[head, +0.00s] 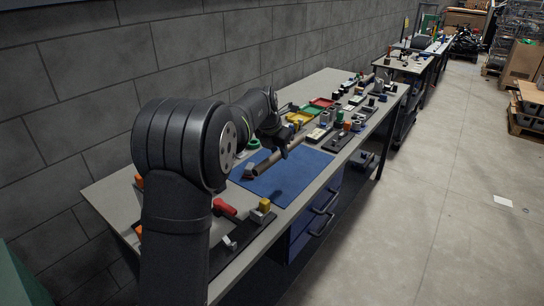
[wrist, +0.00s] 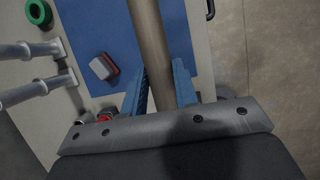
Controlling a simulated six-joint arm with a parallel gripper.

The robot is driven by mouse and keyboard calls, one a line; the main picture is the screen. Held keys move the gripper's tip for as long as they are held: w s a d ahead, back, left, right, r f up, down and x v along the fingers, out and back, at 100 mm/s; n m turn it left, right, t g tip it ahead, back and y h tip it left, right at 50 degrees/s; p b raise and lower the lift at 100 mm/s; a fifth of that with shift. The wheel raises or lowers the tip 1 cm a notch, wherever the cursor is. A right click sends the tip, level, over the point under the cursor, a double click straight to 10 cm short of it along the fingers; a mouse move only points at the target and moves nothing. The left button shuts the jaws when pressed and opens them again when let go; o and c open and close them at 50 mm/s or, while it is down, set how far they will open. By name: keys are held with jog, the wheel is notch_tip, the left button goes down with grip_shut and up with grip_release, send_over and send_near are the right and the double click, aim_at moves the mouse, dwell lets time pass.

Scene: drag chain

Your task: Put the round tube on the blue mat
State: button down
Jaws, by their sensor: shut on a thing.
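The round tube (head: 265,166) is long and brown. My gripper (head: 283,148) is shut on it, and the tube slants across in front of the wall side of the blue mat (head: 292,180). In the wrist view the tube (wrist: 151,45) runs between the two blue fingers (wrist: 160,88) and out past the top edge. The blue mat (wrist: 100,25) lies flat behind it in that view. The tube's near end shows over the mat in the head view. The gap between tube and mat is hard to judge.
Two grey rods (wrist: 30,50) reach in from the left. A red clamp (head: 224,208) and yellow block (head: 264,205) are at the near end; several small parts crowd beyond the mat.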

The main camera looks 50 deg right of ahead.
send_over(285, 174)
jog(key=a, duration=0.1)
notch_tip(285, 174, down, 8)
jog(key=shift+a+f, duration=0.1)
jog(key=shift+f, duration=0.15)
jog(key=shift+f, duration=2.5)
jog(key=shift+f, duration=0.6)
jog(key=c, duration=1.1)
grip_release()
jog(key=shift+o, duration=0.2)
